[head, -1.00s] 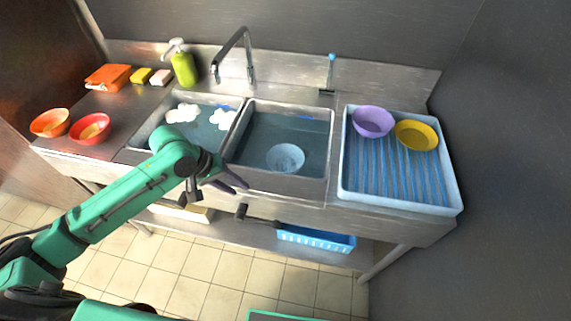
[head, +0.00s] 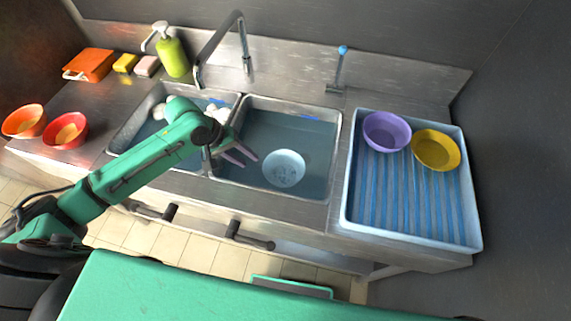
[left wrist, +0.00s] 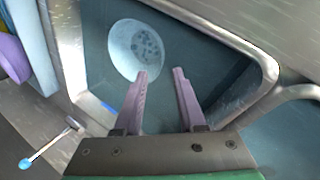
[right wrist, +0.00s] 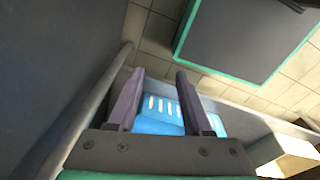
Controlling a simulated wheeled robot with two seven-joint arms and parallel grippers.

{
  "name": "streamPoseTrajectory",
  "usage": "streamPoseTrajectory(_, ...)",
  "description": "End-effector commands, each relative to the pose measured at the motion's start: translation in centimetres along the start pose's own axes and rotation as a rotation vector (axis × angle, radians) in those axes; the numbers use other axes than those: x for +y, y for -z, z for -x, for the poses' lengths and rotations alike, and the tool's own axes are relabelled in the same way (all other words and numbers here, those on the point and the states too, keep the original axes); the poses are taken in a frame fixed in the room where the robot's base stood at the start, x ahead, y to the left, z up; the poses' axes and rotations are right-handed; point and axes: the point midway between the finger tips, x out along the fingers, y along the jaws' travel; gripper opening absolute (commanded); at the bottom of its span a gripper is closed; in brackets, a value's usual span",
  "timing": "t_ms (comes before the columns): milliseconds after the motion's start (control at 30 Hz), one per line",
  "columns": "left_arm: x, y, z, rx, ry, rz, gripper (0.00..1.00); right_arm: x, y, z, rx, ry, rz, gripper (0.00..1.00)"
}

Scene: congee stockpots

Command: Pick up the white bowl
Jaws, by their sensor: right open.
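The white bowl (head: 284,168) lies in the right sink basin (head: 316,189), and dark spots show inside it. It also shows in the left wrist view (left wrist: 136,48), beyond the fingertips. My left gripper (head: 246,157) is open and empty over the left part of that basin, to the left of the bowl and apart from it. In the left wrist view its two purple fingers (left wrist: 162,75) are spread. My right gripper (right wrist: 160,78) is open and empty, and a blue basket (right wrist: 160,118) shows past its fingers. It is not clearly seen in the head view.
A tray (head: 481,224) at the right holds a purple bowl (head: 386,131) and a yellow bowl (head: 436,150). Orange and red bowls (head: 65,131) stand at the left. The faucet (head: 243,45) rises behind the basins. A green soap bottle (head: 173,57) stands at the back.

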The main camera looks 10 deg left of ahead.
Motion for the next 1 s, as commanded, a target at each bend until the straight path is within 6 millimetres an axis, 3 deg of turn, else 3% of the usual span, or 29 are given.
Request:
streamPoseTrajectory(100, 0.2, -0.1, -3.1, -0.003, -0.003, 0.004, 0.39, -0.1, -0.7, 0.7, -0.012, 0.002, 0.0, 0.5)
streamPoseTrajectory(267, 0.1, 0.0, -6.1, 0.0, -0.001, 0.002, 0.39, -0.3, -2.0, 1.0, -0.033, 0.005, 0.0, 0.5)
streamPoseTrajectory(533, 0.1, -0.1, -10.7, -0.001, -0.001, 0.001, 0.39, -0.1, -0.6, 1.9, -0.013, 0.002, -0.001, 0.5)
streamPoseTrajectory(633, 0.0, 0.0, -11.7, 0.001, 0.0, 0.0, 0.39, -0.1, -0.5, 1.9, -0.011, 0.002, -0.001, 0.5)
streamPoseTrajectory(800, 0.0, 0.0, -11.8, 0.002, 0.0, -0.001, 0.39, -0.1, -0.6, 1.9, -0.012, 0.002, -0.001, 0.5)
streamPoseTrajectory(833, 0.0, 0.0, -11.8, 0.002, 0.0, -0.001, 0.36, -0.1, -0.6, 1.9, -0.012, 0.002, -0.001, 0.5)
streamPoseTrajectory(900, 0.0, 0.0, -11.8, 0.001, 0.0, 0.0, 0.09, -0.1, -0.6, 1.9, -0.012, 0.002, -0.001, 0.5)
streamPoseTrajectory(933, 0.0, -0.1, -11.8, 0.001, 0.0, 0.0, 0.0, -0.2, -0.6, 1.9, -0.012, 0.003, -0.001, 0.5)
streamPoseTrajectory(1000, -0.1, 0.0, -11.8, 0.001, 0.0, 0.0, 0.0, -0.2, -0.6, 1.9, -0.012, 0.004, -0.002, 0.5)
